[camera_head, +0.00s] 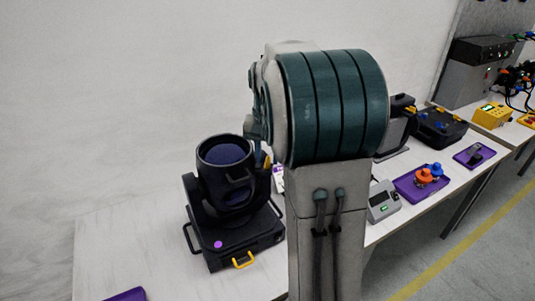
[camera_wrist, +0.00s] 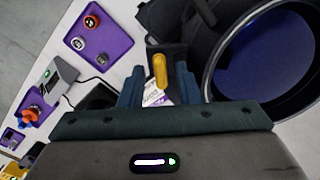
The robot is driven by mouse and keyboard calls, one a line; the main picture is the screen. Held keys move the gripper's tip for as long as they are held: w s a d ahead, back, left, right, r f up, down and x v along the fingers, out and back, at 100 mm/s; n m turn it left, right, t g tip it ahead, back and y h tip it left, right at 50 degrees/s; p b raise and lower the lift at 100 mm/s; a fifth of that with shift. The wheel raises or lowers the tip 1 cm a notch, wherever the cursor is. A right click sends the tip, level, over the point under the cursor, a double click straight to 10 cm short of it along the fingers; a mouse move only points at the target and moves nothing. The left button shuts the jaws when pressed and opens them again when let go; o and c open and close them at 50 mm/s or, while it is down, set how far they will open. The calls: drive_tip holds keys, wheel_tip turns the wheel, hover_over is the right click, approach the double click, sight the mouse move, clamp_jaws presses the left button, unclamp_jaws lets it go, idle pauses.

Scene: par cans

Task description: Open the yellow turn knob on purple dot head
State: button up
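The purple dot head (camera_head: 228,165) is a black moving-head lamp on a black base, with a purple dot (camera_head: 218,244) on the base's front. The yellow turn knob (camera_wrist: 160,70) is upright in the wrist view, on a dark part beside the lamp's round lens (camera_wrist: 270,55). A bit of it shows in the head view (camera_head: 267,162) beside the lamp. My gripper (camera_wrist: 160,78) is open, with one teal finger on each side of the knob and visible gaps. Whether the knob lies fully between the fingertips in depth is unclear.
A yellow latch (camera_head: 242,260) is on the base's front. To the right on the white table are a grey device (camera_head: 383,201), a purple tray (camera_head: 405,190) with orange and blue knobs, and black cases (camera_head: 440,128). The table left of the lamp is mostly clear.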

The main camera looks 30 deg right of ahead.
wheel_tip(320, 180, up, 14)
drive_tip(key=shift+b, duration=0.3)
drive_tip(key=shift+f, duration=0.1)
idle(0.6)
drive_tip(key=s+a+f+n+t, duration=0.1)
drive_tip(key=s+a+f+n, duration=0.2)
drive_tip(key=s+a+f, duration=0.3)
drive_tip(key=s+a+f+n+t, duration=0.2)
drive_tip(key=s+a+f, duration=0.4)
drive_tip(key=s, duration=0.8)
wheel_tip(320, 180, down, 3)
drive_tip(key=shift+a+r+n, duration=0.15)
drive_tip(key=shift+a+n, duration=0.2)
drive_tip(key=shift+n, duration=0.55)
